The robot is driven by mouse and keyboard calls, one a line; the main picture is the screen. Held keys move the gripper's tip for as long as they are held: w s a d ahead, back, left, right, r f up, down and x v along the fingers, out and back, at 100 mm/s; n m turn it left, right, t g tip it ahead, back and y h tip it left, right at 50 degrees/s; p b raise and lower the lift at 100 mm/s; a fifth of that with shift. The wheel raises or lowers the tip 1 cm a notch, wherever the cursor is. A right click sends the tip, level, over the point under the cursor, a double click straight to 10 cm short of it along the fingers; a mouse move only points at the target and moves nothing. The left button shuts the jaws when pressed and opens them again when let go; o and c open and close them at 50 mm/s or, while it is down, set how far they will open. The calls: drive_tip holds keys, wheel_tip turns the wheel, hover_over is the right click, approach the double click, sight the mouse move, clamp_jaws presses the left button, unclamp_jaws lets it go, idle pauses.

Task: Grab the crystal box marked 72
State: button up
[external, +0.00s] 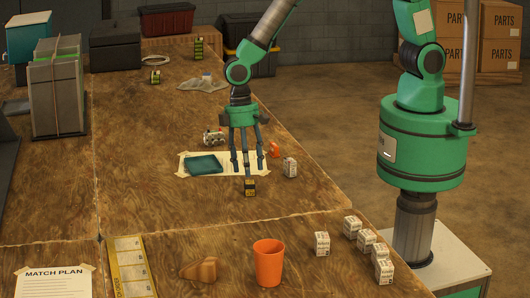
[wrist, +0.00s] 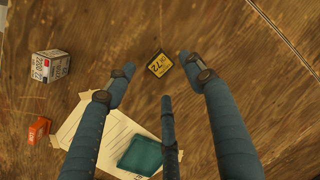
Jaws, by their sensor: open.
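The crystal box marked 72 (wrist: 159,65) is a small black box with a yellow label, and it lies on the wooden table. In the external view the box (external: 250,188) sits just below my gripper's fingertips. My gripper (wrist: 150,85) is open, with three blue-grey fingers spread around the box in the wrist view and nothing held. In the external view my gripper (external: 247,172) hangs pointing down over the table, beside the teal tray.
A teal tray (external: 205,165) lies on a paper sheet (wrist: 95,135) near my gripper. A white printed box (external: 290,167) and a small orange item (external: 274,150) stand to the right. An orange cup (external: 268,262) and several white boxes are nearer the front. Bare table lies left of the tray.

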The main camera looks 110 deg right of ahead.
sight(249, 182)
drive_tip(key=shift+f, duration=0.1)
drive_tip(key=shift+s+a+f+b, duration=0.15)
drive_tip(key=shift+f+b, duration=0.1)
drive_tip(key=shift+f, duration=0.55)
drive_tip(key=shift+a+f+b, duration=0.15)
drive_tip(key=shift+f+b, duration=0.15)
drive_tip(key=shift+f, duration=0.55)
drive_tip(key=shift+s+a+f+b, duration=0.15)
drive_tip(key=shift+f+b, duration=0.1)
drive_tip(key=shift+f, duration=0.55)
drive_tip(key=shift+w, duration=0.15)
drive_tip(key=c, duration=1.1)
